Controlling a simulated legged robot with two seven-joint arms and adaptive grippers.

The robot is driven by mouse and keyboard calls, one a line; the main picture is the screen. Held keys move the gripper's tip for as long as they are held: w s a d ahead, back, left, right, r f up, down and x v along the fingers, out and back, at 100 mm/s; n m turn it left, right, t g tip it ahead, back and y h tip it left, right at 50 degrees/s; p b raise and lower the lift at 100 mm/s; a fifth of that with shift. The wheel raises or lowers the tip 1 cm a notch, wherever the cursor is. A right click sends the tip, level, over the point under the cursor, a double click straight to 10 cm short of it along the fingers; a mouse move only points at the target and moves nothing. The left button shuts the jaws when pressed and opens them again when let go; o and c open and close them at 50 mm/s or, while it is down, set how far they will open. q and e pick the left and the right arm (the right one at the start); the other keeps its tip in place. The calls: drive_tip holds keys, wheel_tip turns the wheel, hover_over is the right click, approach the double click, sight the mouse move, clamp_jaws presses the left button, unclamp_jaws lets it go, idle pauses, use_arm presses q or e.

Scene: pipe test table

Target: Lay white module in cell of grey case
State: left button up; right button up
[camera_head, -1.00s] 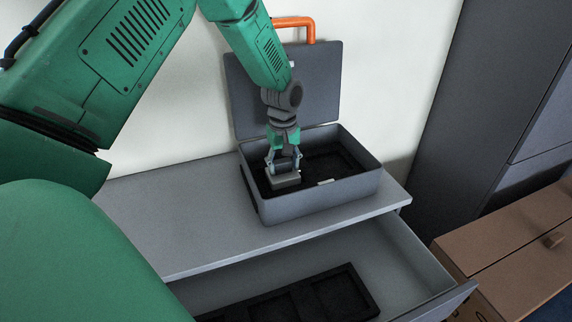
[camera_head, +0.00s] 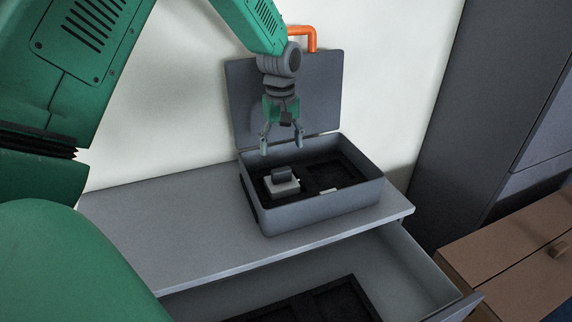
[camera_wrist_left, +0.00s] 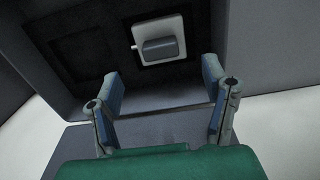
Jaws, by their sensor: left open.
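The white module (camera_head: 283,186), with a dark grey block on top, lies in the left cell of the black insert inside the open grey case (camera_head: 320,206). In the left wrist view the module (camera_wrist_left: 166,54) also shows in a cell, with a small light tab on one side. My left gripper (camera_head: 281,148) is open and empty above the module, near the case's raised lid. In the left wrist view its two fingers (camera_wrist_left: 162,93) are spread wide and apart from the module. My right gripper is not in view.
The case stands on a grey table top (camera_head: 190,225). Its lid (camera_head: 310,95) stands up at the back by an orange pipe (camera_head: 305,31). Below, an open drawer holds a black tray (camera_head: 320,303). A brown cabinet (camera_head: 515,260) stands at the right.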

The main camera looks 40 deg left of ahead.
sight(281, 171)
use_arm(q)
drive_tip(key=f, duration=0.4)
drive_tip(key=f+p, duration=0.1)
drive_tip(key=f, duration=0.1)
drive_tip(key=shift+a, duration=0.4)
drive_tip(key=f, duration=0.4)
drive_tip(key=shift+d, duration=0.4)
wheel_tip(281, 171, up, 3)
drive_tip(key=shift+w+d+f, duration=0.1)
drive_tip(key=shift+d, duration=0.05)
drive_tip(key=shift+r, duration=0.7)
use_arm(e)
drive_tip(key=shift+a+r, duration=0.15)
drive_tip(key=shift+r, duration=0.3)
use_arm(q)
drive_tip(key=shift+a+f, duration=0.1)
drive_tip(key=shift+a, duration=0.25)
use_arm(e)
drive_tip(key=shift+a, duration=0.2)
